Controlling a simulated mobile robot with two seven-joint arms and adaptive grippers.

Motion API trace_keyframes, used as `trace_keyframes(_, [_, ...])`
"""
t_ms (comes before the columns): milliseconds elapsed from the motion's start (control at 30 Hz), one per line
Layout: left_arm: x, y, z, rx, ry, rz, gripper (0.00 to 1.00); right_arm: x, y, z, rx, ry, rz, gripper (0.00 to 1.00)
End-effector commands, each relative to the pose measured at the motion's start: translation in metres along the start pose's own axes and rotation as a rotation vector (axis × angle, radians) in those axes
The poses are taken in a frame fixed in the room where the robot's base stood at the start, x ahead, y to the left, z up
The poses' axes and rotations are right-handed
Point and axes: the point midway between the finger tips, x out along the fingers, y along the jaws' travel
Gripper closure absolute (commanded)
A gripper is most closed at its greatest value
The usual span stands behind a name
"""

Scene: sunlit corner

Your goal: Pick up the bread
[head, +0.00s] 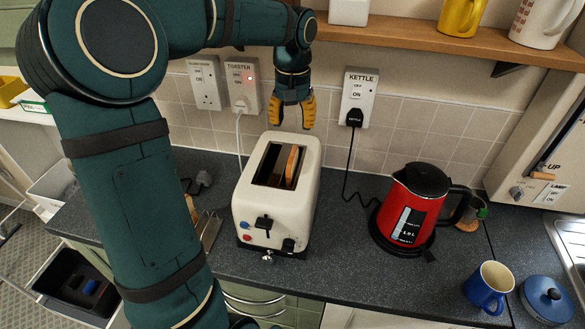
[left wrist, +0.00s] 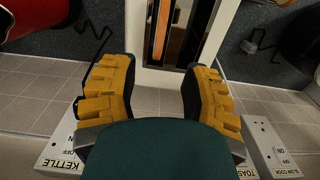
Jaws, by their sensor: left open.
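A slice of bread (head: 292,166) stands upright in the right slot of the white toaster (head: 251,207), with its top edge showing above the slot. In the left wrist view the bread (left wrist: 164,20) is a thin orange-brown strip in the toaster slot. My left gripper (head: 293,126), with yellow fingers, is above and behind the toaster's back end, pointing down. In the left wrist view its two fingers (left wrist: 155,95) are wide apart with nothing between them. The bread lies beyond the fingertips and is not touched. My right gripper is not in view.
A red kettle (head: 409,212) stands to the right of the toaster on the dark worktop (head: 345,258). A blue mug (head: 489,287) and a blue lidded pot (head: 547,298) stand at front right. A wooden shelf (head: 420,38) and wall sockets (head: 357,97) are behind.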

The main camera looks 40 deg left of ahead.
Motion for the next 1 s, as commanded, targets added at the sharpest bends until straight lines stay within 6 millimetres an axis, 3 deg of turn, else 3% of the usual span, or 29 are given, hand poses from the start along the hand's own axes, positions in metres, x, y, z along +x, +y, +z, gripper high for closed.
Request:
trace_keyframes(100, [0.026,-0.001,0.001,-0.001,-0.005,-0.001,0.54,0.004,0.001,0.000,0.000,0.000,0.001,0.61])
trace_keyframes(233, [0.046,0.000,0.000,-0.001,-0.002,-0.001,0.54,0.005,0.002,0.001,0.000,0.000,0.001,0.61])
trace_keyframes(467, [0.062,0.000,0.000,0.000,-0.002,0.000,0.54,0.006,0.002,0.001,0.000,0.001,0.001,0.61])
trace_keyframes(800, [0.105,0.000,0.000,-0.001,-0.002,0.000,0.54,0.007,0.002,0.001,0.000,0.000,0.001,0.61])
trace_keyframes(1000, [0.111,0.000,0.000,0.001,0.000,0.000,0.54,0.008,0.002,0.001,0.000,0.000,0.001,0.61])
